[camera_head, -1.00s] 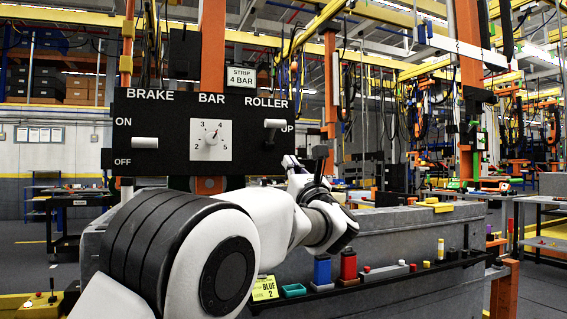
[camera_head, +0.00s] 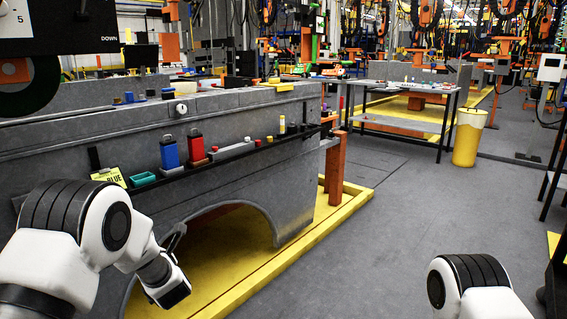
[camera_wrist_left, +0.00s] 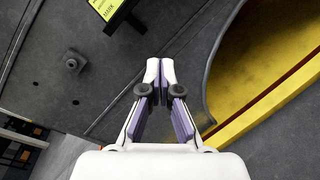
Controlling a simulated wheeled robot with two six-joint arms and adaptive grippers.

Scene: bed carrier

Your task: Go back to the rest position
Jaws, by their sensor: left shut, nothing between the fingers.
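My left arm comes in from the lower left in the head view. It is bent down in front of the grey truck bed side (camera_head: 240,113), with its wrist hanging near the wheel arch. My left gripper shows in the left wrist view (camera_wrist_left: 160,68), its fingertips together with nothing between them. In the head view the fingers are mostly hidden behind the wrist. Part of my right arm shows at the lower right; its gripper is out of frame.
A ledge on the bed side holds a blue block (camera_head: 169,152), a red block (camera_head: 196,147), a teal tray (camera_head: 143,179) and a yellow label (camera_head: 110,177). A yellow platform edge (camera_head: 330,222) runs below. A table (camera_head: 408,84) and yellow bin (camera_head: 468,137) stand beyond open grey floor.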

